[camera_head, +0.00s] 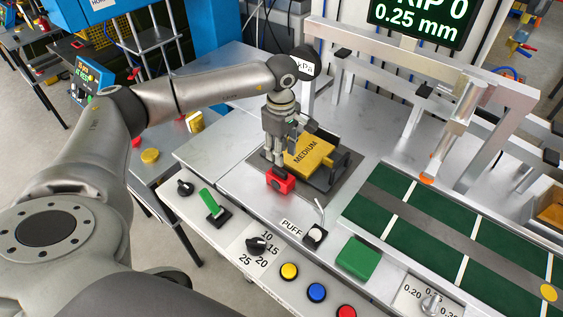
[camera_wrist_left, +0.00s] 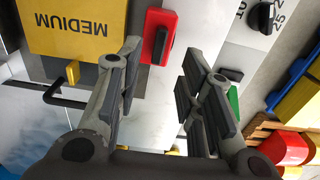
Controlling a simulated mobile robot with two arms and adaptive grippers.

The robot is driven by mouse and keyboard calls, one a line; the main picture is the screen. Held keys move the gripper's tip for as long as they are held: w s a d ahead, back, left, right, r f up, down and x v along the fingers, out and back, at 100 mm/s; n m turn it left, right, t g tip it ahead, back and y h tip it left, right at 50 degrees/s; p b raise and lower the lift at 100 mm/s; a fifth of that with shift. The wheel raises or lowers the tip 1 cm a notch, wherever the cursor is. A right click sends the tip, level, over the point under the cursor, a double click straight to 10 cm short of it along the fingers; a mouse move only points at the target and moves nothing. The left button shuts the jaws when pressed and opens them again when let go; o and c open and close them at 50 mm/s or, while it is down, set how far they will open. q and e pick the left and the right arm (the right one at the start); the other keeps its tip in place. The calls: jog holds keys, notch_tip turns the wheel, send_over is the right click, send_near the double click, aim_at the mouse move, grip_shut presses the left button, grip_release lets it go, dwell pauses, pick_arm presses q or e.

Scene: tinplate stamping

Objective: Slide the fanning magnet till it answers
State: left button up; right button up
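The red block with a dark bar on it (camera_head: 281,180), which looks like the fanning magnet, sits at the near side of the yellow stack marked MEDIUM (camera_head: 305,152). In the left wrist view the red block (camera_wrist_left: 158,22) lies beyond the fingertips, beside the yellow stack (camera_wrist_left: 85,28). My left gripper (camera_head: 277,162) points down just over the red block in the head view and hides part of it. In the left wrist view its fingers (camera_wrist_left: 162,52) stand apart with nothing between them. Contact with the block cannot be told. My right gripper is not in view.
Along the front are a green lever (camera_head: 210,202), a black dial (camera_head: 256,244), a PUFF switch (camera_head: 315,235) and several coloured buttons. A green belt (camera_head: 425,229) runs at the right under a metal frame. A display (camera_head: 420,18) reads 0.25 mm. Bare metal lies left of the stack.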

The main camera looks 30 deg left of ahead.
aim_at(280, 169)
pick_arm(q)
notch_tip(280, 169, down, 3)
jog(key=shift+a+f+p, duration=0.1)
jog(key=shift+f+p, duration=0.1)
jog(key=shift+p, duration=0.35)
notch_tip(280, 169, down, 3)
jog(key=shift+a+f+p, duration=0.15)
jog(key=shift+f+p, duration=0.05)
jog(key=shift+p, duration=0.2)
jog(key=shift+f, duration=0.35)
jog(key=shift+c, duration=0.5)
grip_shut()
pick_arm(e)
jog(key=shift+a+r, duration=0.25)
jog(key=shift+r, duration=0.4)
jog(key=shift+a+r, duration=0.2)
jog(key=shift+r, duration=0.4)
